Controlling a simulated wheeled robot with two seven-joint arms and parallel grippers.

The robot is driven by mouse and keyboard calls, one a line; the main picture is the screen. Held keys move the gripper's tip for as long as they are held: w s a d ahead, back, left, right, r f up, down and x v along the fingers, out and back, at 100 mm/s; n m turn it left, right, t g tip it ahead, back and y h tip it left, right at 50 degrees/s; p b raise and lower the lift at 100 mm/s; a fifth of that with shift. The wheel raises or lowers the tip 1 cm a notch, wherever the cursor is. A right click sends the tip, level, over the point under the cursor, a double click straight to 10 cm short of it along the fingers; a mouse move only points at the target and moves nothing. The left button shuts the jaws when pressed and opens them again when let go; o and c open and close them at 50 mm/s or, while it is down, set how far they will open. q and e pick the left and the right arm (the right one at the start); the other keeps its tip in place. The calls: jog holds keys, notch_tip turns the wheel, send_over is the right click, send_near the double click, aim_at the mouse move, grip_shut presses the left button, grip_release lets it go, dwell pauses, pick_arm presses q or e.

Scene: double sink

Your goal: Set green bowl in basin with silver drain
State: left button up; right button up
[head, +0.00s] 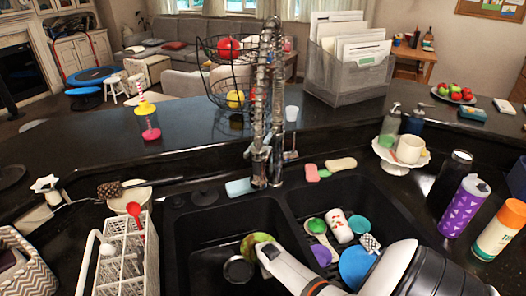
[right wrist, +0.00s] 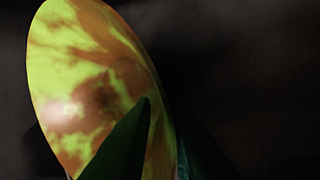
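The green bowl (head: 257,243), mottled green and brown, is over the left basin (head: 205,232) near the divider, tilted on edge. My right gripper (head: 262,250) is on it from the right. In the right wrist view the bowl (right wrist: 85,80) stands upright between the two dark fingertips (right wrist: 160,135), gripped at its rim. A round greyish drain (head: 238,270) shows on the floor of the left basin, just below and left of the bowl. Whether the bowl touches the basin floor cannot be told. My left gripper is not in view.
The right basin holds a white cup with red marks (head: 339,225), a green bowl-like dish (head: 359,224), a blue plate (head: 357,266) and other dishes. A tall faucet (head: 268,120) stands behind the divider. A white rack (head: 122,262) is left; bottles (head: 465,205) stand right.

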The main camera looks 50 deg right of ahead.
jog(key=shift+o, duration=0.7)
jog(key=shift+r, duration=0.35)
jog(key=p+v, duration=0.1)
jog(key=v, duration=1)
jog(key=shift+s+r+p, duration=0.2)
jog(key=shift+r+p, duration=0.1)
jog(key=shift+p, duration=0.05)
